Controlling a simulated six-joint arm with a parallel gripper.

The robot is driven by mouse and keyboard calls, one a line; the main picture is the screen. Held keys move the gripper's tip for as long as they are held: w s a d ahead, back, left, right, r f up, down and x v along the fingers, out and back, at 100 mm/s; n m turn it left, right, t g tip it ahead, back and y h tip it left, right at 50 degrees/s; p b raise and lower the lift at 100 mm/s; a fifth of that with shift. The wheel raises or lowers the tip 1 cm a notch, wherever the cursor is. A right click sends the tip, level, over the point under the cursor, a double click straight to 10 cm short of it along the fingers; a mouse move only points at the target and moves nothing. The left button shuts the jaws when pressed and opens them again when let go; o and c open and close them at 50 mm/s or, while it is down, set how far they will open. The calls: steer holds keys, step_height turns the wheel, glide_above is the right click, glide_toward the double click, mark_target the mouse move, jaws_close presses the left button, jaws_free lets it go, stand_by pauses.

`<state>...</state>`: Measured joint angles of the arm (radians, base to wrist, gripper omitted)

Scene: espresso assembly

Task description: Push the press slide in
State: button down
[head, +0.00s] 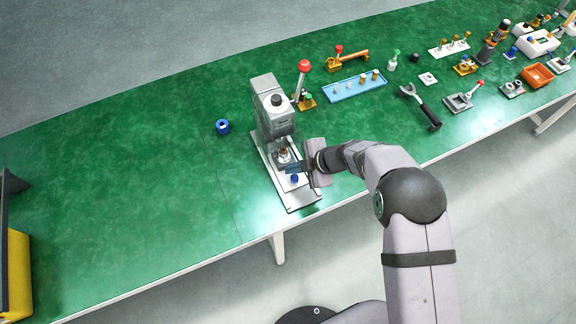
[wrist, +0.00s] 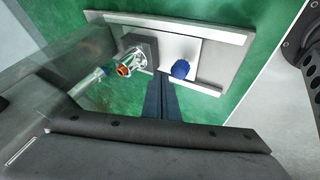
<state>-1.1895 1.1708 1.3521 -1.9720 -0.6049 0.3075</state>
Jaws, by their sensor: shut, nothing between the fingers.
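The grey press (head: 268,105) stands upright on its pale base plate (head: 298,200). The press slide is a light plate (wrist: 180,48) with a blue knob (wrist: 181,69), lying between the rails of the base; the knob (head: 294,179) also shows in the head view. A dark block with a metal and orange part (wrist: 125,68) sits at the left end of the slide in the wrist view. My gripper (wrist: 160,79) is shut and empty. Its fingertips are beside the knob, just left of it in the wrist view; whether they touch is unclear.
A blue ring (head: 222,127) lies left of the press. A red-knobbed lever (head: 303,67) rises at its right. A blue tray (head: 355,88) and a wrench-like tool (head: 420,106) lie further right. The green table (head: 130,180) is clear at left.

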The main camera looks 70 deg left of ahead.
steer(key=p+v, duration=0.4)
steer(key=v, duration=0.2)
steer(key=shift+r, duration=0.25)
steer(key=shift+w+d, duration=0.15)
steer(key=s+r+m+y+b, duration=0.35)
steer(key=m+b, duration=0.25)
steer(key=b, duration=0.7)
steer(key=w+d+f+m+t, duration=0.2)
steer(key=d+m, duration=0.1)
steer(key=m, duration=1.1)
steer(key=w+d+f+m+t, duration=0.2)
steer(key=d+f+m, duration=0.1)
steer(key=m, duration=1.1)
steer(key=shift+d+m+t, duration=0.3)
steer(key=shift+d+m, duration=0.1)
steer(key=shift+d, duration=0.3)
